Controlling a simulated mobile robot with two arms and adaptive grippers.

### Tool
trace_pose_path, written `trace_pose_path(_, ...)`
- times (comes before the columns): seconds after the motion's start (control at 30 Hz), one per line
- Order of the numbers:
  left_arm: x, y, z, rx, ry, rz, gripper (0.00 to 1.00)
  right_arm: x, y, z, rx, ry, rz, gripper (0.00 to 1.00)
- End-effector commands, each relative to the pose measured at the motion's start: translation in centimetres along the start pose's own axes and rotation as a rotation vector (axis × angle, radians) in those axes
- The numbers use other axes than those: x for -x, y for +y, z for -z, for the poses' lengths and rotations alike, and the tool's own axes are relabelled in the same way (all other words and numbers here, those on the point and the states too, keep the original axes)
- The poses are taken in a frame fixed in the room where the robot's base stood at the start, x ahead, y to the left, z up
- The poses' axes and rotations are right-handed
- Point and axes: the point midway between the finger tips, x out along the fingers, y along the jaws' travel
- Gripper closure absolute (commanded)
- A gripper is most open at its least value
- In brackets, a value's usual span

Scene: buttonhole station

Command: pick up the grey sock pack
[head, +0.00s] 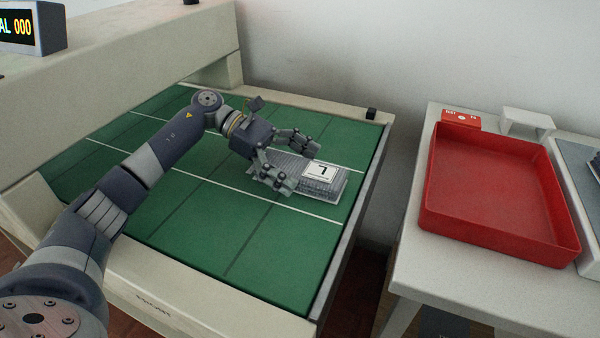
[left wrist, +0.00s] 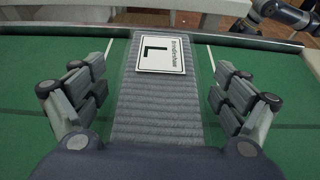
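The grey sock pack (head: 328,186) lies flat on the green belt, with a white label marked "L" at its far end. In the left wrist view the ribbed grey pack (left wrist: 157,105) runs up the middle of the picture. My left gripper (head: 298,168) is open over the near part of the pack, with one finger on each side. In the left wrist view a strip of green shows between each finger and the pack, so the fingers do not touch it. The gripper hides part of the pack in the head view. My right gripper is not in view.
An empty red tray (head: 437,205) stands on a pale table to the right, across a gap from the belt. A small red box (head: 461,119) and a white stand (head: 527,122) are behind it. The rest of the green belt (head: 215,220) is clear.

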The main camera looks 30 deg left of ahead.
Motion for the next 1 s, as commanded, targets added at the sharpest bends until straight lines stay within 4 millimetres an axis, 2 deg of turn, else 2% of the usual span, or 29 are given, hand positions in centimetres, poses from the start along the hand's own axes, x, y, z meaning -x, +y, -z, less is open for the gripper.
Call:
trace_pose_path(0.03,0.0,0.0,0.0,0.0,0.0,0.0,0.29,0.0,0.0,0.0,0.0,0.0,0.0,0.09)
trace_pose_path(0.17,0.0,0.0,0.0,0.0,0.001,0.0,0.57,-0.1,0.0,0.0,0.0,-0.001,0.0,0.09)
trace_pose_path(0.57,0.1,0.0,-0.1,0.0,0.002,0.001,0.57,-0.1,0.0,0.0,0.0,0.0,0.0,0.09)
trace_pose_path(0.77,0.8,0.0,-1.8,-0.003,0.001,-0.001,0.57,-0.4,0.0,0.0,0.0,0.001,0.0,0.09)
trace_pose_path(0.87,1.5,0.1,-3.5,-0.005,0.0,-0.002,0.57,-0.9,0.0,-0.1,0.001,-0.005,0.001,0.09)
trace_pose_path(0.9,1.6,-0.6,-3.2,0.001,0.003,0.0,0.57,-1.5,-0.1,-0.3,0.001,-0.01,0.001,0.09)
trace_pose_path(1.0,1.9,-2.4,-3.0,0.001,0.005,0.002,0.57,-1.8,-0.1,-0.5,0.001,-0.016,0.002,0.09)
